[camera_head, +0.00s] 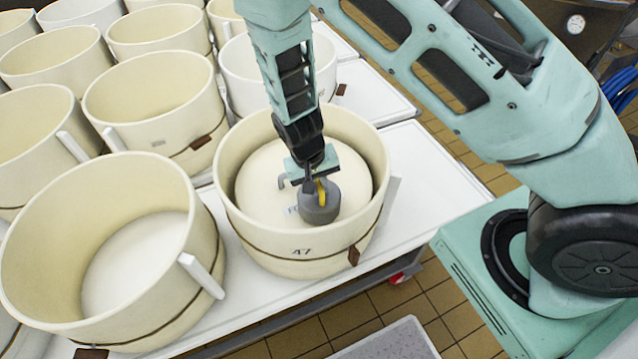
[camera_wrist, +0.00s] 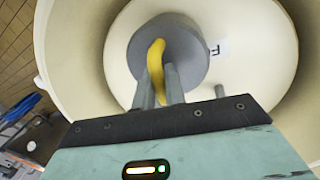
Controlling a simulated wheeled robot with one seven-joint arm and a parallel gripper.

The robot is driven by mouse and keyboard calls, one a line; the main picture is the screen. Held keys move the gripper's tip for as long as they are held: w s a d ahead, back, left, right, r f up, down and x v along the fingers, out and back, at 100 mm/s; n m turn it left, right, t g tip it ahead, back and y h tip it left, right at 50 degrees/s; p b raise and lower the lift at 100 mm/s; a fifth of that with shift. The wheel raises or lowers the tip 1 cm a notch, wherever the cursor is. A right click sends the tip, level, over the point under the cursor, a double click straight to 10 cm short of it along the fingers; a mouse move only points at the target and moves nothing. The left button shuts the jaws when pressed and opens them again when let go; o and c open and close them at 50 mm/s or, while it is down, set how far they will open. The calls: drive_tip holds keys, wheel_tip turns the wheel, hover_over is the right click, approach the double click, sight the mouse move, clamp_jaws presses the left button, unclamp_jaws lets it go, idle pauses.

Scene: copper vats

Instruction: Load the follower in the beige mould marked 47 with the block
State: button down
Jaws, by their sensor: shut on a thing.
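The beige mould marked 47 (camera_head: 300,262) stands on the white table, with a brown band around it. Its pale round follower (camera_head: 258,178) lies inside, below the rim; in the wrist view the follower (camera_wrist: 262,70) carries a white label with a letter F. A grey round block (camera_head: 318,212) with a yellow handle (camera_head: 321,190) is inside the mould's rim, over the follower. My gripper (camera_head: 312,180) is shut on the yellow handle, which also shows between the fingers in the wrist view (camera_wrist: 156,58). I cannot tell whether the block touches the follower.
Several other beige moulds stand close by: an empty one (camera_head: 195,262) at front left, others (camera_head: 150,100) behind. The white table (camera_head: 425,185) is bare to the right of mould 47. A grey slab (camera_head: 390,342) lies low at the front, by the tiled floor.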

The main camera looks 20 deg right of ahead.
drive_tip(key=shift+f, duration=0.4)
idle(0.4)
drive_tip(key=c, duration=1.4)
unclamp_jaws()
drive_tip(key=shift+f, duration=0.1)
drive_tip(key=shift+o, duration=0.2)
wheel_tip(320, 180, up, 7)
drive_tip(key=p, duration=0.5)
drive_tip(key=shift+p, duration=0.3)
